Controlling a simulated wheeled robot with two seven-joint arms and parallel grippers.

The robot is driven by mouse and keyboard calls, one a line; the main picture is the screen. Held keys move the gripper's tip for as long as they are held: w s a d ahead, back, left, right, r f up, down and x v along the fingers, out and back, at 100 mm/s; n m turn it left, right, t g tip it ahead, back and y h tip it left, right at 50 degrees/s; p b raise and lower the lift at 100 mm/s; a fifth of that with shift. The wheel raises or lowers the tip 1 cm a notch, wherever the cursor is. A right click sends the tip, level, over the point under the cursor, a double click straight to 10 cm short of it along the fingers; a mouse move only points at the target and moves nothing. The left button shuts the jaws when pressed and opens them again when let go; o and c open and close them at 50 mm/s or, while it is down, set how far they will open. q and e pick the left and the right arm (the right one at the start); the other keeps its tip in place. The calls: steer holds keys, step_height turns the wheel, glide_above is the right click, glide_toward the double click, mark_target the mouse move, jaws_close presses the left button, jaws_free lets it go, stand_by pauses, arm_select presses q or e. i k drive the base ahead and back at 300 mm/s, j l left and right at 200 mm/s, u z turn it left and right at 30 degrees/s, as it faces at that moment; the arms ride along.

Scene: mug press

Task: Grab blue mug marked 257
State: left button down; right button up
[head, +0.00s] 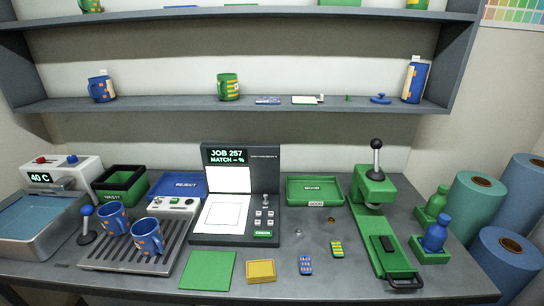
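Two blue mugs with orange marks stand on the slatted grey rack (97,262) at the left of the bench: a rear blue mug (112,218) and a front blue mug (147,237). A third blue mug (102,88) stands on the shelf at the left, with a pale tag above its rim. I cannot read a number 257 on any mug. The console screen (227,156) reads "JOB 257 MATCH -- %". Neither of my grippers is in view.
A lever with a blue knob (86,211) stands left of the rack, beside a water basin (25,222). A small control box (177,206) sits behind the mugs. The green press (374,190) and blue rolls (508,255) are at right. A green mat (208,270) lies in front.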

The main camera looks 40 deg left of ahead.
mark_target(113, 216)
steer(key=u, duration=2.55)
steer(key=i+j, duration=0.25)
steer(key=j, duration=0.15)
steer(key=i+j, duration=0.5)
steer(key=j, duration=0.25)
